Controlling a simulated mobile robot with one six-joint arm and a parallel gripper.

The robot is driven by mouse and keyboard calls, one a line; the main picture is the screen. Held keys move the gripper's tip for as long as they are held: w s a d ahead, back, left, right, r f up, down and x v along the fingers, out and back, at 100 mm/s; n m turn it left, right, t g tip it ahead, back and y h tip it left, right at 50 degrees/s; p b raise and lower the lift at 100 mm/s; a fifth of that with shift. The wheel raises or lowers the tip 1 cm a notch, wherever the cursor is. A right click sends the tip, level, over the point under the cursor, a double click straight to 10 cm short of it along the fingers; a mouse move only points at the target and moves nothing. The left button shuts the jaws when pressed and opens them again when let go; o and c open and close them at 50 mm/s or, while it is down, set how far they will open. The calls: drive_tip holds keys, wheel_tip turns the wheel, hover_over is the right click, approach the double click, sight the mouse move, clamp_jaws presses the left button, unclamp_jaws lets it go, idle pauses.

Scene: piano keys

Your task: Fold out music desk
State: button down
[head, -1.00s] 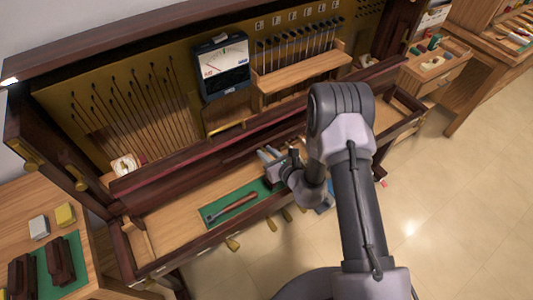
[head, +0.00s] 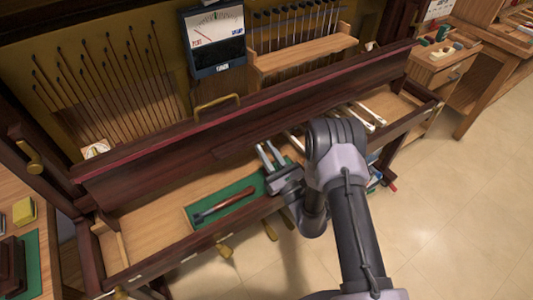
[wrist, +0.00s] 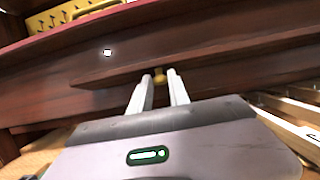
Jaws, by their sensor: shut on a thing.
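A long dark red-brown panel (head: 150,182) spans the front of the opened piano. A narrow dark wooden strip (head: 232,150), which looks like the music desk, lies along its lower middle. In the wrist view the strip (wrist: 215,73) runs across the panel, with a small brass knob (wrist: 159,77) at its lower edge. My gripper (head: 268,152) points at the panel from the front. Its two pale fingers (wrist: 160,82) stand on either side of the knob and are shut on it. Where the fingers touch the knob is partly hidden.
A green tray (head: 230,188) with a wooden-handled tool lies on the keybed left of my gripper. White keys (head: 372,116) lie to the right. A gauge (head: 213,40) and rows of hammers stand behind the panel. Open floor (head: 470,210) is at right.

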drive_tip(key=shift+w+f+t+y, duration=0.2)
drive_tip(key=shift+t+y, duration=0.1)
drive_tip(key=shift+t, duration=0.1)
idle(0.3)
drive_tip(key=c, duration=1.3)
unclamp_jaws()
drive_tip(key=shift+o, duration=0.2)
